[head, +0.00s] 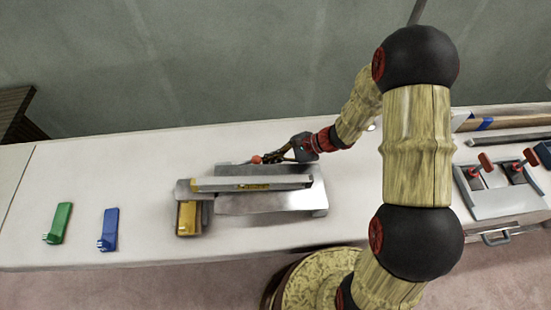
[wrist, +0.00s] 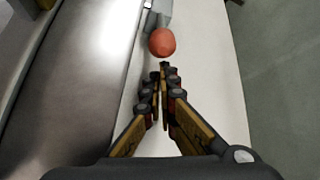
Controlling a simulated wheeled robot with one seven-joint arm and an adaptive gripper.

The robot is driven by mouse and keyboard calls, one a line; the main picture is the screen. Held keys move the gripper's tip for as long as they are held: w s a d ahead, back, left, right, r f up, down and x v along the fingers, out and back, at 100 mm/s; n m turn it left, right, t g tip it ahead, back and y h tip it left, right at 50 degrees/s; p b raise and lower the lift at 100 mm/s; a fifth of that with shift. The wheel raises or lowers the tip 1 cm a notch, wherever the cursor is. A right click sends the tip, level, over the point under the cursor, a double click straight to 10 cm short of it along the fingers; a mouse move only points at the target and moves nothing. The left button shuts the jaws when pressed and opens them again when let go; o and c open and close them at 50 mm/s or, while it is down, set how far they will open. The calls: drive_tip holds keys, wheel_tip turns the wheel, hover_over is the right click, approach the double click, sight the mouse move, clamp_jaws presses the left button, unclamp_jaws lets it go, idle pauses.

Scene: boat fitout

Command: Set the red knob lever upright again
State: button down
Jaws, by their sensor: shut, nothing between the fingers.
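The red knob (head: 256,159) is at the back edge of a grey metal device (head: 265,202) on the bench. In the wrist view the round red knob (wrist: 162,42) is just beyond my fingertips, with a grey part (wrist: 159,14) behind it. The lever's shaft is mostly hidden, so I cannot tell its tilt. My gripper (head: 272,157) is right of the knob in the head view, low behind the device. In the wrist view my gripper (wrist: 163,69) is shut and empty, its tips close to the knob; contact is unclear.
A long bar (head: 250,184) lies across the device, with a yellow block (head: 187,217) at its left end. A panel with red-handled levers (head: 500,198) is at right. The bench (head: 135,170) is clear at back left.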

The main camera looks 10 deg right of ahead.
drive_tip(key=shift+r, duration=0.1)
idle(0.3)
drive_tip(key=shift+a+r+h+p, duration=0.1)
drive_tip(key=shift+r+h+p, duration=0.3)
drive_tip(key=shift+p, duration=0.35)
drive_tip(key=shift+r+p, duration=0.3)
drive_tip(key=shift+p, duration=0.1)
drive_tip(key=r+p, duration=0.1)
drive_tip(key=r+h+p, duration=0.1)
drive_tip(key=p, duration=0.1)
drive_tip(key=shift+a+r, duration=0.1)
drive_tip(key=shift+a, duration=0.25)
drive_tip(key=a+r+h+p, duration=0.1)
drive_tip(key=r+h+p, duration=0.1)
drive_tip(key=p, duration=0.2)
drive_tip(key=a+r+h+p, duration=0.1)
drive_tip(key=r+p, duration=0.1)
drive_tip(key=p, duration=0.2)
drive_tip(key=a+r+h+p, duration=0.1)
drive_tip(key=r+h+p, duration=0.1)
drive_tip(key=p, duration=0.3)
drive_tip(key=shift+a+r+h, duration=0.1)
drive_tip(key=shift+a+h, duration=0.2)
drive_tip(key=shift+a, duration=0.1)
drive_tip(key=a+r+p, duration=0.4)
drive_tip(key=a+p, duration=0.3)
drive_tip(key=a, duration=0.1)
drive_tip(key=shift+w+a, duration=0.2)
drive_tip(key=shift+a, duration=0.2)
